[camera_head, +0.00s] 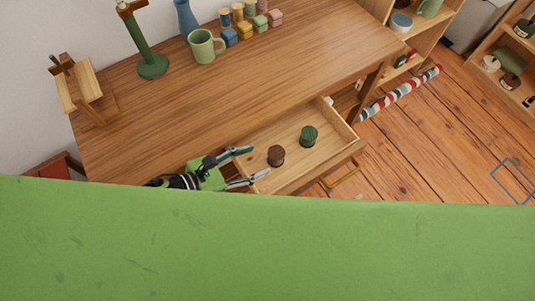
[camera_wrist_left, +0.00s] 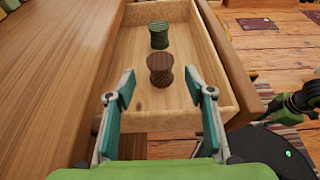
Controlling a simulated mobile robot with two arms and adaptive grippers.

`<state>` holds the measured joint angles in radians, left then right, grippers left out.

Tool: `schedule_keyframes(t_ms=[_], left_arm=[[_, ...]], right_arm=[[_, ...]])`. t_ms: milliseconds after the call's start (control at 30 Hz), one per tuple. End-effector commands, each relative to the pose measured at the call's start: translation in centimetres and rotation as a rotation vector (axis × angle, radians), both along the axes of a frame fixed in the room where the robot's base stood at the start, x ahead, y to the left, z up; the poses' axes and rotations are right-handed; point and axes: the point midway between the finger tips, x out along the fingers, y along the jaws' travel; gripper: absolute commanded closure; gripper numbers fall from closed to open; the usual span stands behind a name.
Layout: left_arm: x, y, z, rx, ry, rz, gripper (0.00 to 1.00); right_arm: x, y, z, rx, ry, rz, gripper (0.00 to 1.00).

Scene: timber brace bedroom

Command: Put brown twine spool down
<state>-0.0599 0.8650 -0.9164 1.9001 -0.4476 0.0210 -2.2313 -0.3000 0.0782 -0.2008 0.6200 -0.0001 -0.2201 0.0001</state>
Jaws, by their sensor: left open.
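The brown twine spool (camera_head: 276,155) stands upright in the open wooden drawer (camera_head: 310,168), near its left end. In the left wrist view the brown twine spool (camera_wrist_left: 160,69) stands on the drawer floor, in front of a green spool (camera_wrist_left: 159,35). My left gripper (camera_head: 252,165) is open over the drawer's left end. In the left wrist view its two fingers (camera_wrist_left: 160,95) are spread wide, with the spool beyond the tips and apart from them. My right gripper is not clearly in view; only a dark part of my other arm shows at the right edge of the wrist view.
The green spool (camera_head: 309,135) stands in the drawer too. On the desk (camera_head: 230,90) are a green mug (camera_head: 205,47), a green stand (camera_head: 152,66) and several small colored blocks. A large green surface fills the bottom of the head view. Open wooden floor (camera_head: 420,140) lies right.

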Motion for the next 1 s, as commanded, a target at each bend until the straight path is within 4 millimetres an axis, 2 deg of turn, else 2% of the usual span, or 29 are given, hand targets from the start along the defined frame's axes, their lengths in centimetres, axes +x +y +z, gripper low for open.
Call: schedule_keyframes(t_ms=[100,300,1000], left_arm=[[-1.1,1.4,0.5,0.001,0.003,0.001,0.51],[-1.8,2.5,1.2,-0.001,0.001,0.0,0.51],[-2.0,2.7,1.5,-0.001,-0.001,0.0,0.51]], right_arm=[[0.0,-0.1,-0.4,-0.001,0.0,0.0,0.85],[0.0,-0.2,-0.5,-0.003,-0.001,0.001,0.85],[0.1,-0.3,-0.5,-0.004,-0.001,0.0,0.85]])
